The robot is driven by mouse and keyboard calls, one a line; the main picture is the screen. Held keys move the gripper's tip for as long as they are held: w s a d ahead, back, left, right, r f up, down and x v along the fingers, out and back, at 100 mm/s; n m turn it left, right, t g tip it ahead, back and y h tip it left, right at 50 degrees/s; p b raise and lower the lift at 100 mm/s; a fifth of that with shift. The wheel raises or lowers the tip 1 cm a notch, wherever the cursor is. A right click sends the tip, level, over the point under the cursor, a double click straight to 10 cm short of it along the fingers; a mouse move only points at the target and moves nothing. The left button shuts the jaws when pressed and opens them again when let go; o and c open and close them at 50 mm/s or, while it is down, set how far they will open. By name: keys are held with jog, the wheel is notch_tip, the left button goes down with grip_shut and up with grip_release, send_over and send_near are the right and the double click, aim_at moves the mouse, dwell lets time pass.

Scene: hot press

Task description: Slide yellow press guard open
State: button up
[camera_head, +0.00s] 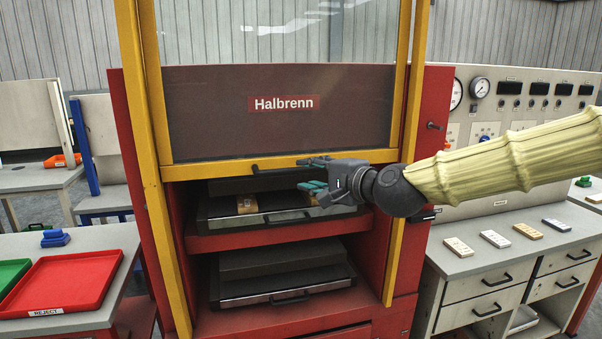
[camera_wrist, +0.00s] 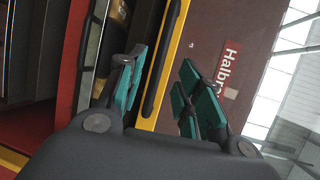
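The yellow press guard (camera_head: 240,165) is a yellow frame with a clear pane, a dark panel marked Halbrenn and a black bar handle (camera_head: 275,168) on its lower rail. The rail stands above the press openings, which show uncovered below it. My gripper (camera_head: 315,172) is at the right part of the handle, fingers pointing left, one higher and one lower. In the wrist view my gripper (camera_wrist: 163,95) is open, and the black handle (camera_wrist: 168,45) and yellow rail (camera_wrist: 181,35) appear between the teal finger pads. I see no clear contact.
Lower press plates (camera_head: 285,262) sit inside the red press frame (camera_head: 400,330). A bench with sample pieces (camera_head: 494,239) and a gauge panel (camera_head: 530,95) stand at right. A red reject tray (camera_head: 65,283) lies on the left table. Yellow posts (camera_head: 168,250) flank the opening.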

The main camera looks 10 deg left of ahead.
jog(key=v, duration=0.4)
jog(key=shift+s+d+r, duration=0.1)
jog(key=shift+s, duration=0.05)
jog(key=s+d+f+n+g+h, duration=0.1)
jog(key=s+d+f+g+h, duration=0.15)
jog(key=f, duration=1.15)
jog(key=s+d+f+n+g+h, duration=0.1)
jog(key=s+f, duration=0.2)
jog(key=f, duration=1.1)
jog(key=s+d+f+n+g+h, duration=0.1)
jog(key=s+d+f+g+h, duration=0.15)
jog(key=f, duration=1.15)
jog(key=s+d+f+n+g+h, duration=0.1)
jog(key=s+d+f+n+g, duration=0.1)
jog(key=s+d+f, duration=0.4)
jog(key=s+d+f+n+g+h, duration=0.2)
jog(key=s+d+f, duration=0.4)
jog(key=s+f, duration=0.5)
jog(key=s+d+f+n+g+h, duration=0.1)
jog(key=s+d+f, duration=0.5)
jog(key=s, duration=0.9)
notch_tip(320, 180, down, 2)
jog(key=shift+s+f+n+g+h, duration=0.2)
jog(key=shift+n+g+h, duration=0.25)
jog(key=shift+n, duration=0.55)
